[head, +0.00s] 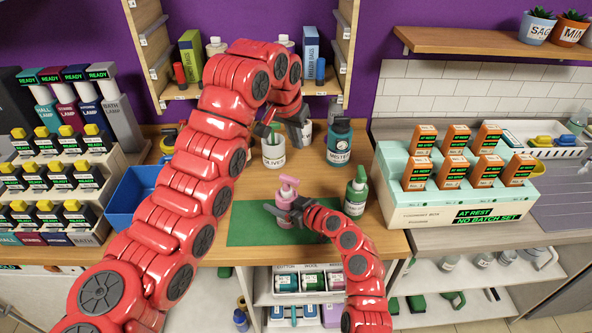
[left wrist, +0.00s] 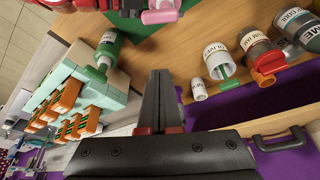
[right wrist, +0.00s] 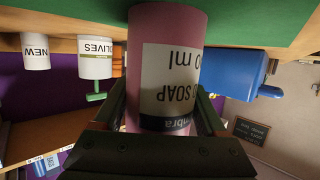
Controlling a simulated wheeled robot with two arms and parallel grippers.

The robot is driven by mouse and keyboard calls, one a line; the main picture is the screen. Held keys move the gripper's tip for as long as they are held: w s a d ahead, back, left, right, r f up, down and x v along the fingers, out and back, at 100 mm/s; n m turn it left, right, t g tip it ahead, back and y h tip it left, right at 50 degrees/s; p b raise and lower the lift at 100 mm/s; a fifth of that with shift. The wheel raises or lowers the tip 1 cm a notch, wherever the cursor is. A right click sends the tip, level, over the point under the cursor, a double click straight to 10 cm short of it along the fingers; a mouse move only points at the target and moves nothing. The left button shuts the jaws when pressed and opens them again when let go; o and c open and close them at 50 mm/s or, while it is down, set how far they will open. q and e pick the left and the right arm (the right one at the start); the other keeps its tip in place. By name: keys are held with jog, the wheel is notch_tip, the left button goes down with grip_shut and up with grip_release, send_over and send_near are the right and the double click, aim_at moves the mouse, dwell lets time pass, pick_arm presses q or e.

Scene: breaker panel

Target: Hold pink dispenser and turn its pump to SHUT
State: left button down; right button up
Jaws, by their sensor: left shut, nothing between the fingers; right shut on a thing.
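The pink dispenser (head: 284,197) stands on the green mat (head: 247,226), its pink pump head (head: 289,182) on top. No SHUT mark can be read on the pump. My right gripper (head: 297,213) is shut on the dispenser's body from the right. In the right wrist view the fingers (right wrist: 165,118) lie on both sides of the pink body (right wrist: 165,25), whose label reads SOAP. My left gripper (head: 268,126) is shut and empty, above and behind the dispenser, near the olives jar. In the left wrist view its fingers (left wrist: 160,85) are together; part of the pink dispenser (left wrist: 160,16) shows at the top edge.
A green dispenser (head: 356,191) stands to the right, beside the teal box (head: 400,195). A blue bin (head: 130,197) is at the left, behind my left arm.

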aim_at(290, 184)
pick_arm(q)
jog(key=shift+s+a+f, duration=0.1)
jog(key=shift+s+f, duration=0.1)
jog(key=shift+f, duration=1.35)
jog(key=shift+s+d+f, duration=0.1)
jog(key=shift+s+f, duration=0.05)
jog(key=shift+f, duration=1.4)
jog(key=shift+s+a+f, duration=0.1)
jog(key=shift+s+f, duration=0.1)
jog(key=shift+f, duration=1.35)
